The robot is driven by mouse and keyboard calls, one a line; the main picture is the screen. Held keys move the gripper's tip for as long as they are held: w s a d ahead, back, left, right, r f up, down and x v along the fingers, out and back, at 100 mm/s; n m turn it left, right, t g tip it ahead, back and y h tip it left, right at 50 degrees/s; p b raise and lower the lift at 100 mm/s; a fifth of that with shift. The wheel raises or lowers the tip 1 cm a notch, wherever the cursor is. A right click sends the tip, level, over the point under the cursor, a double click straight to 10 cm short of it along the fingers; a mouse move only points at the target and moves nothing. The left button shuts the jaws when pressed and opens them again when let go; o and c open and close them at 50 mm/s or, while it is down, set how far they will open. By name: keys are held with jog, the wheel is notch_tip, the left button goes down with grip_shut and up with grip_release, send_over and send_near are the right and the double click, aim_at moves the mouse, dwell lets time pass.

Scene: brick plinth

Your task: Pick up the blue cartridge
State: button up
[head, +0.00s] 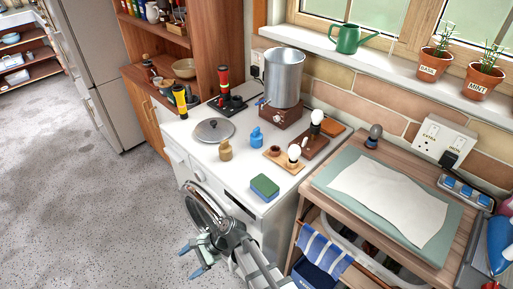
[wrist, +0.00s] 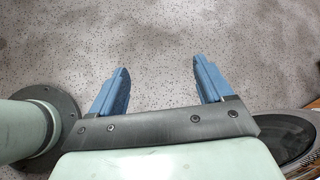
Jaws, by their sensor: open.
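The blue cartridge (head: 256,137) is a small, stubby blue piece with a narrower top. It stands upright on the white worktop (head: 222,176), in front of the wooden base of a big metal pot. A similar tan piece (head: 225,150) stands to its left and nearer. My gripper (head: 193,259) is low in front of the washing machine, below the worktop and well apart from the cartridge. In the wrist view its two blue fingers (wrist: 160,78) are spread, with only speckled floor between them. The cartridge does not show in the wrist view.
A pot lid (head: 214,130) lies left of the cartridge. A green-topped sponge (head: 264,188) lies at the front edge. Bulbs on wooden bases (head: 294,153) stand to the right, and the metal pot (head: 284,77) behind. The worktop's front left is clear.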

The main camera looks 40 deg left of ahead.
jog(key=w+a+r+m+t+h, duration=0.1)
jog(key=w+r, duration=0.3)
jog(key=r, duration=0.2)
jog(key=w+a+r+t+h, duration=0.1)
jog(key=w+a+r+t, duration=0.15)
jog(key=r, duration=0.35)
notch_tip(320, 180, up, 24)
jog(key=m+t, duration=0.5)
jog(key=m, duration=1)
send_over(256, 136)
jog(key=w+d, duration=0.1)
jog(key=shift+h, duration=0.3)
jog(key=f, duration=0.4)
jog(key=a+f, duration=0.1)
jog(key=f, duration=0.3)
jog(key=a+f, duration=0.1)
jog(key=f, duration=0.4)
jog(key=c, duration=1.1)
